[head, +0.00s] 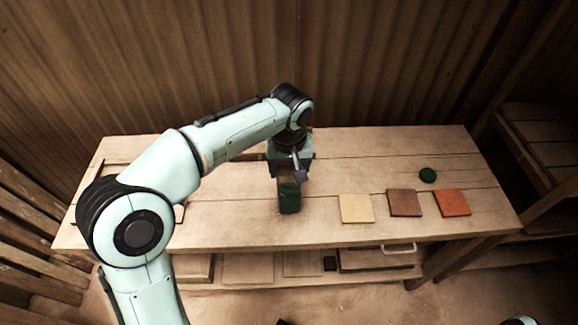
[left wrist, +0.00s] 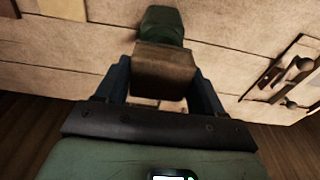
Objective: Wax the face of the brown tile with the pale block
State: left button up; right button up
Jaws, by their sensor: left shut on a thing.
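The brown tile (head: 404,202) lies flat on the wooden bench, between a pale yellow square piece (head: 356,208) and an orange tile (head: 452,202). My left gripper (head: 288,172) is left of these pieces, pointing down over the bench. It is shut on a tan-brown block (left wrist: 165,70), which sits between both fingers in the left wrist view. A dark green piece (left wrist: 162,22) shows just beyond the block and also in the head view (head: 289,203); I cannot tell whether the two are joined.
A small green round piece (head: 428,175) lies behind the brown and orange tiles. The bench (head: 240,225) is clear between the gripper and the pale square. A rack with dark knobs (left wrist: 285,80) shows in the left wrist view. A corrugated wall stands behind.

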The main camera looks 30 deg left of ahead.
aim_at(289, 168)
pick_arm(q)
jog(key=shift+f+b, duration=0.35)
jog(key=shift+f, duration=0.1)
pick_arm(e)
jog(key=shift+f, duration=0.3)
pick_arm(q)
jog(key=shift+f, duration=0.15)
pick_arm(e)
jog(key=shift+r, duration=0.1)
dwell(1.0)
pick_arm(q)
jog(key=shift+r+p, duration=3.05)
jog(key=shift+r, duration=0.6)
pick_arm(e)
notch_tip(289, 168, up, 6)
jog(key=w, duration=0.2)
